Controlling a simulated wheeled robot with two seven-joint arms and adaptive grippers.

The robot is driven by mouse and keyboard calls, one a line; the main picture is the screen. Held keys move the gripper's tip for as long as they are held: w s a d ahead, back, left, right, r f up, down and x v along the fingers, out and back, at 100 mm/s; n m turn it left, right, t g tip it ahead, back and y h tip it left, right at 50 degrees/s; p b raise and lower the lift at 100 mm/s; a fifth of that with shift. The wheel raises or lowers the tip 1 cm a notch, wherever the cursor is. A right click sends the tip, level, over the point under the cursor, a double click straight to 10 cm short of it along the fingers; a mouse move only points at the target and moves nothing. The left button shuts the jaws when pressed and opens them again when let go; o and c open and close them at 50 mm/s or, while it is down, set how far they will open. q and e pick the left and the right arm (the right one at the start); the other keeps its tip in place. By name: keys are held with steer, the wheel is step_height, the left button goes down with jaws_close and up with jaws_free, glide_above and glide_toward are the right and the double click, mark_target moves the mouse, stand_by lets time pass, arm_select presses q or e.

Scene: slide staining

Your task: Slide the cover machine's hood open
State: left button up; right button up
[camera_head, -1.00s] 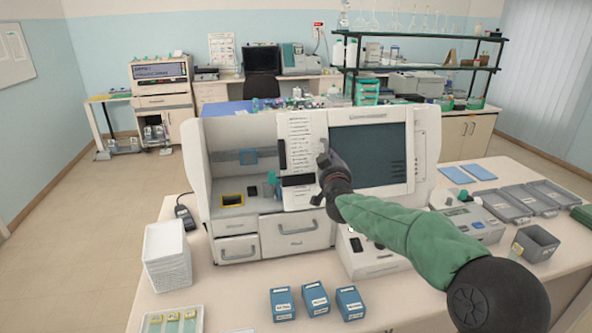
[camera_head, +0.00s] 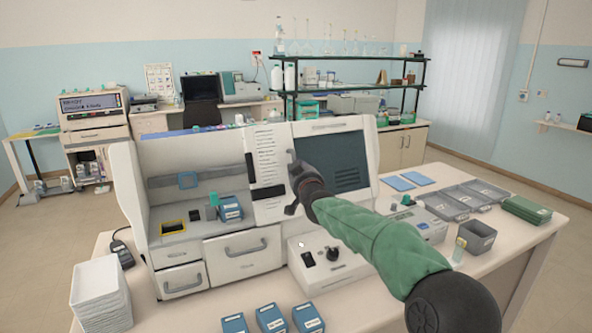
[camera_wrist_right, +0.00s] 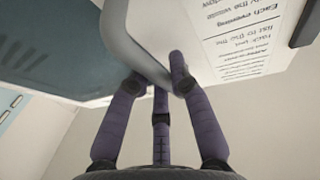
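The cover machine (camera_head: 218,222) is a white bench unit with a sliding hood (camera_head: 273,207) that carries a printed label and a dark window (camera_head: 335,163). Its left bay is uncovered and the hood covers the right part. In the right wrist view the hood's grey curved handle (camera_wrist_right: 125,38) passes between the fingers of my right gripper (camera_wrist_right: 160,74), which are closed around it. In the head view this gripper (camera_head: 293,172) is at the hood's front, hiding most of the handle. My left gripper is not in view.
A blue rack (camera_head: 230,209) and a yellow-framed slot (camera_head: 173,227) show in the open bay. White trays (camera_head: 100,290) stand left in front. Blue boxes (camera_head: 271,319) stand along the front edge. A control box (camera_head: 318,262) and grey trays (camera_head: 447,204) are to the right.

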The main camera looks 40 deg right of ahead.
steer(key=o, duration=0.4)
steer(key=v, duration=1.2)
stand_by(0.5)
